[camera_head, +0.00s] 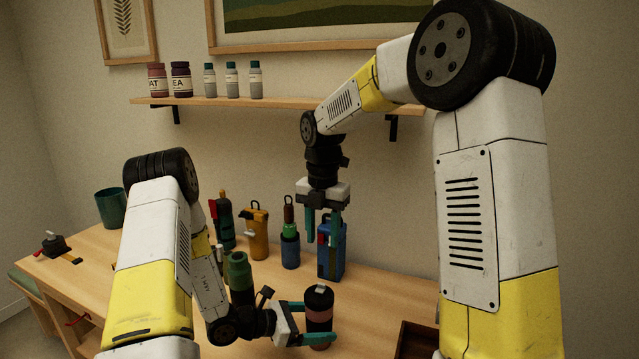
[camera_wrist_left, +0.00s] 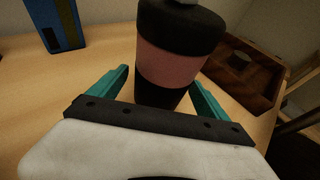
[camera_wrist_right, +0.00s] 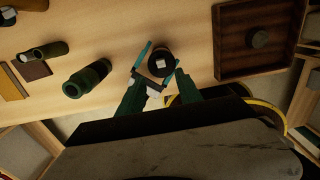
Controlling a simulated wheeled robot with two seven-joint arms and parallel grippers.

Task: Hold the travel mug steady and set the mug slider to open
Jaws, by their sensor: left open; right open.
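The travel mug (camera_head: 319,312), black with a pink band, stands upright on the table. My left gripper (camera_head: 318,325) is open low beside it, with its teal fingers on either side of the mug; in the left wrist view the mug (camera_wrist_left: 172,62) stands between them. I cannot tell whether they touch it. The mug slider (camera_wrist_right: 160,64) is a small pale piece on the black lid, seen from above in the right wrist view; its setting is unclear. My right gripper (camera_head: 322,238) is open and empty, pointing down well above the table.
A brown wooden tray (camera_wrist_right: 232,62) is right of the mug. A shelf (camera_head: 270,102) hangs above.

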